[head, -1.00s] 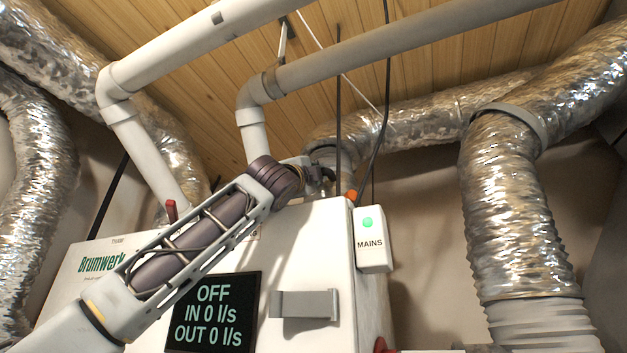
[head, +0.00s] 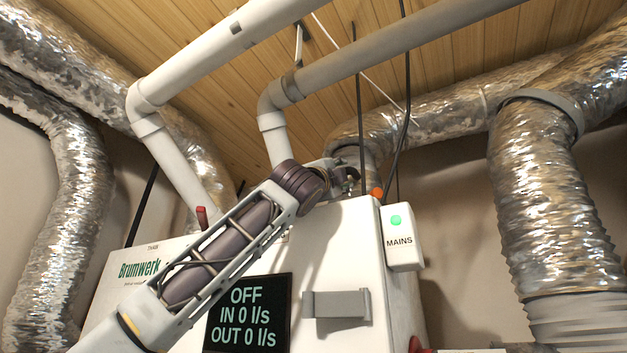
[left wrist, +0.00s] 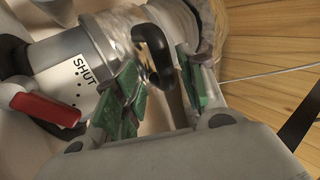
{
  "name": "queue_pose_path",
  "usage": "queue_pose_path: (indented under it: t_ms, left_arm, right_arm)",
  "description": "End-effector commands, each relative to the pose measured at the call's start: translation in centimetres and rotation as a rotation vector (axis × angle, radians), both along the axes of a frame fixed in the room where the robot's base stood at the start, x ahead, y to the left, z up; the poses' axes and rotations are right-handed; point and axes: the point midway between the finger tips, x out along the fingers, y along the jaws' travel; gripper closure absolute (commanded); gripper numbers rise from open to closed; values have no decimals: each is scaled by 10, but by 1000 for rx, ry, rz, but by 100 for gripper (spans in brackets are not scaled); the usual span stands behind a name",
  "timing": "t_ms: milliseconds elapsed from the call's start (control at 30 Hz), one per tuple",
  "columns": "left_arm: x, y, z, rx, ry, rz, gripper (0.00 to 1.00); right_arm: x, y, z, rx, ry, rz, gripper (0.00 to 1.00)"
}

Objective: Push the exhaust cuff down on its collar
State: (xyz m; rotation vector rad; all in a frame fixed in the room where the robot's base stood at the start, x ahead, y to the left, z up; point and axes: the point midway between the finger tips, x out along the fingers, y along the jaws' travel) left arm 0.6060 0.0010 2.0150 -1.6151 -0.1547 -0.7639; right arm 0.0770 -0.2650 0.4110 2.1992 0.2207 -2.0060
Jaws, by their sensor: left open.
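My left gripper (left wrist: 158,80) is open in the left wrist view, its green-padded fingers on either side of a black loop handle (left wrist: 152,42). The handle stands out from a shiny silver cuff (left wrist: 122,28) at the end of a foil duct. Next to it is a grey collar (left wrist: 72,52) with a white "SHUT" label. I cannot tell whether the fingers touch the handle or how far the cuff sits on the collar. In the head view the left gripper (head: 348,180) is small and partly hidden behind my wrist, at the top of the white unit. My right gripper is out of view.
A red lever (left wrist: 48,108) sits beside the collar. The white Brumwerk unit (head: 345,240) has a display (head: 248,312) reading OFF and 0 l/s in and out. A MAINS box (head: 402,237) shows a green light. Grey pipes (head: 400,50) and foil ducts (head: 535,190) surround it.

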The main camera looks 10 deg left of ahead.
Motion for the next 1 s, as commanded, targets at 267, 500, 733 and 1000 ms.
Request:
queue_pose_path:
  t_ms: [267, 500, 733, 1000]
  left_arm:
    - [-12, 4, -10, 1, 0, -2, 59]
    - [-35, 13, -10, 0, -1, -2, 59]
    - [-58, 23, -10, 0, -1, 0, 59]
    - [-89, 36, -10, 1, -1, 0, 59]
  right_arm:
    - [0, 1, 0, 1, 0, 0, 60]
    - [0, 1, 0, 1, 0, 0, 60]
    - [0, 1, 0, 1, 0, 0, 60]
    - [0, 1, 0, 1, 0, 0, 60]
